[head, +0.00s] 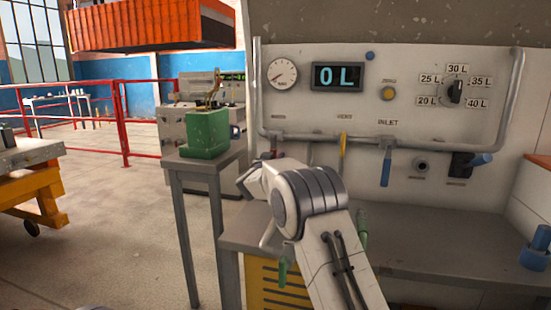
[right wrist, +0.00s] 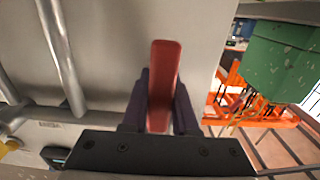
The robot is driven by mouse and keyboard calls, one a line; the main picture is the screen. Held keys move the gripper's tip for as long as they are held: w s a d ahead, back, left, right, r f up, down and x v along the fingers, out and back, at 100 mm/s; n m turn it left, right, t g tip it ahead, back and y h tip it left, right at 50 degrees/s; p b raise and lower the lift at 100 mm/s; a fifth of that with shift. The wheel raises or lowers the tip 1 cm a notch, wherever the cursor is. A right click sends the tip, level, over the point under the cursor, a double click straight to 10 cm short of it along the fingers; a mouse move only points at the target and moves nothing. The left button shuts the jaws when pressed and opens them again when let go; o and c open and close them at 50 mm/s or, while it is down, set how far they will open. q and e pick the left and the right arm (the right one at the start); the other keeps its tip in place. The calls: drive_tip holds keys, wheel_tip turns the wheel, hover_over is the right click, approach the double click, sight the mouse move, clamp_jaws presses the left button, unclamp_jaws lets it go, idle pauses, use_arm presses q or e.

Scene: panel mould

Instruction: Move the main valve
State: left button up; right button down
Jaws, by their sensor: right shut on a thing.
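The panel (head: 330,110) carries a pipe with several valve handles below a round gauge and a display reading 0 L. In the right wrist view, a red valve handle (right wrist: 164,75) stands between the two dark fingers of my right gripper (right wrist: 161,100), which is shut on it. In the head view my right gripper (head: 252,178) is at the panel's lower left, largely hidden by my own wrist, and the red handle is mostly hidden there. My left gripper is not in view.
On the pipe are a yellow handle (head: 343,151) and a blue handle (head: 386,167) hanging down under the INLET label. A volume dial (head: 455,92) is at upper right. A green box (head: 207,134) stands on a stand at left. The grey bench (head: 440,245) lies below the panel.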

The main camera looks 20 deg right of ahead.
idle(0.6)
drive_tip(key=d+n+p, duration=0.1)
drive_tip(key=n+p, duration=0.1)
drive_tip(key=p, duration=0.2)
drive_tip(key=s+d+r+n+p, duration=0.1)
drive_tip(key=n+p, duration=0.1)
drive_tip(key=p, duration=0.2)
drive_tip(key=s+d+r+n+p, duration=0.1)
drive_tip(key=n+p, duration=0.1)
drive_tip(key=p, duration=0.2)
drive_tip(key=shift+s+d+n, duration=0.1)
drive_tip(key=shift+n, duration=0.3)
drive_tip(key=r+n+p, duration=0.1)
drive_tip(key=n+p, duration=0.1)
drive_tip(key=p, duration=0.1)
drive_tip(key=s+d+r+n+p, duration=0.1)
drive_tip(key=n+p, duration=0.1)
drive_tip(key=p, duration=0.1)
drive_tip(key=d+r+n+p, duration=0.1)
drive_tip(key=n+p, duration=0.2)
drive_tip(key=shift+s+d+r, duration=0.1)
drive_tip(key=shift+s, duration=0.15)
drive_tip(key=shift+s+d+r+n+p, duration=0.1)
drive_tip(key=shift+r+n+p, duration=0.4)
drive_tip(key=shift+n+p, duration=0.5)
drive_tip(key=shift+d+r+n+p, duration=0.1)
drive_tip(key=shift+r+n+p, duration=0.4)
drive_tip(key=shift+n+p, duration=0.5)
